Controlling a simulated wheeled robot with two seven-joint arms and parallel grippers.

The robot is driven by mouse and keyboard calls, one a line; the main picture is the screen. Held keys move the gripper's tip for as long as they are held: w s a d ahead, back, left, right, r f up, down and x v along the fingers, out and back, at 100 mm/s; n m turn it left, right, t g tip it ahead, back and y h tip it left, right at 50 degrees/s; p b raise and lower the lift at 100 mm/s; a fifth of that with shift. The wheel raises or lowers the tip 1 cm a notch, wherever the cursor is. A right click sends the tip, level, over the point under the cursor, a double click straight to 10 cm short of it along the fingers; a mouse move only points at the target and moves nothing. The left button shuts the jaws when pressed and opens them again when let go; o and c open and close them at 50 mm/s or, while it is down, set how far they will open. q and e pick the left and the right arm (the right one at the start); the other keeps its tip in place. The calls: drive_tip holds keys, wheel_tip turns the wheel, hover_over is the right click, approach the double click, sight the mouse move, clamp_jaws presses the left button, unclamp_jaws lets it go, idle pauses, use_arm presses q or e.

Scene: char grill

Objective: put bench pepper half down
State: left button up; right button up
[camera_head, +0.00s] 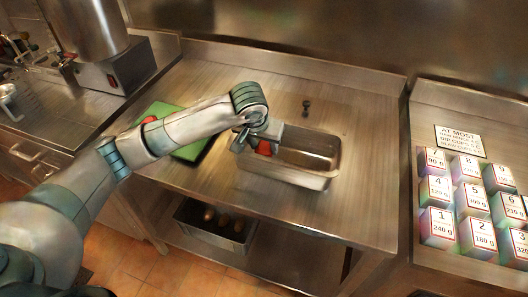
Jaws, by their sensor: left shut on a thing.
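My left arm reaches in from the left, and its gripper (257,144) is shut on a red pepper half (264,148). The gripper and pepper are at the left end of a rectangular metal pan (318,180) on the steel bench. Whether the pepper touches the pan's floor or hangs above it, I cannot tell. The wrist hides part of the pan's left end. Another red piece (149,120) shows on a green board (192,151), partly behind my arm. My right gripper is not in view.
A small dark object (306,106) stands on the bench behind the pan. Numbered, weight-labelled boxes (480,235) and a sign (460,141) occupy the right counter. A bin (217,226) with brownish items sits on the shelf below. The bench (364,150) is clear right of the pan.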

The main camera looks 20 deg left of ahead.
sight(263, 151)
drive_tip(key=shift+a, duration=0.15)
use_arm(q)
drive_tip(key=shift+f+p, duration=0.3)
drive_tip(key=shift+f, duration=0.35)
wheel_tip(263, 151, down, 2)
drive_tip(key=shift+f, duration=0.15)
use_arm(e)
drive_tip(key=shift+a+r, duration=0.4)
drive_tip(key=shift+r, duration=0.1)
use_arm(q)
drive_tip(key=shift+f, duration=0.15)
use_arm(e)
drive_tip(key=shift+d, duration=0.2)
use_arm(q)
drive_tip(key=o, duration=1)
drive_tip(key=shift+o, duration=0.2)
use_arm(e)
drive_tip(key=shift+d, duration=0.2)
